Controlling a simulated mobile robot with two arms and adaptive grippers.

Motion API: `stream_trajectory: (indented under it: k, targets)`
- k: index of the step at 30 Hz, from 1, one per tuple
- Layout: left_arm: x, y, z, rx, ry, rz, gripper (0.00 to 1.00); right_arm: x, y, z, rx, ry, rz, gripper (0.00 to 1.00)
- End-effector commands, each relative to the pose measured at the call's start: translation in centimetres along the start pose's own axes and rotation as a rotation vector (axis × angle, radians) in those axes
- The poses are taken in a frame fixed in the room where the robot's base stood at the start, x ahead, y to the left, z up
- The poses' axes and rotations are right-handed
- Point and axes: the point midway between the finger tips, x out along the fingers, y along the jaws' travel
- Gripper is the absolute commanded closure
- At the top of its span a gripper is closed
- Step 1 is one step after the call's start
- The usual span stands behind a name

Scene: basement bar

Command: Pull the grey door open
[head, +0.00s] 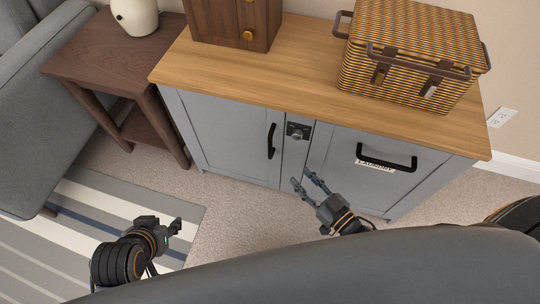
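The grey door (225,134) is the left front of a grey cabinet with a wooden top. It looks shut. Its black vertical handle (271,141) is near the door's right edge. My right gripper (302,178) is in front of the cabinet, below and to the right of this handle, apart from it in the picture. Its two fingers are spread and hold nothing. My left gripper (176,226) is lower left, over the striped rug, away from the door. I cannot tell whether its fingers are open.
A grey front (337,158) labelled "LAUNDRY" with a black horizontal handle (386,157) is to the right. A black latch-like fitting (298,131) sits between the fronts. A wicker basket (375,50) and wooden box stand on top. A side table (90,62) and sofa are left. Carpet before the door is clear.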

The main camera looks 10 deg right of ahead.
Motion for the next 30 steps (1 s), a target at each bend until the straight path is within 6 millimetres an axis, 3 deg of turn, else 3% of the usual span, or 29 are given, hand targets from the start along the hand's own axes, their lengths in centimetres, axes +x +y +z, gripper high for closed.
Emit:
stream_trajectory:
  k: [8, 14, 21, 30]
  targets:
    - [-1.6, 0.0, -1.3, 0.001, 0.063, 0.000, 0.60, 1.2, -0.7, -1.6, -0.001, 0.073, -0.033, 0.66]
    - [-1.3, 0.4, -4.3, 0.004, 0.207, 0.008, 0.60, 4.9, -0.8, -1.8, -0.003, 0.074, -0.032, 0.66]
    - [-1.9, 1.1, -9.2, 0.008, 0.450, 0.022, 0.60, 10.0, -0.9, -2.1, -0.002, 0.072, -0.032, 0.66]
    - [-3.5, 1.6, -13.0, 0.010, 0.653, 0.035, 0.60, 13.6, -1.1, -2.3, -0.001, 0.068, -0.032, 0.66]
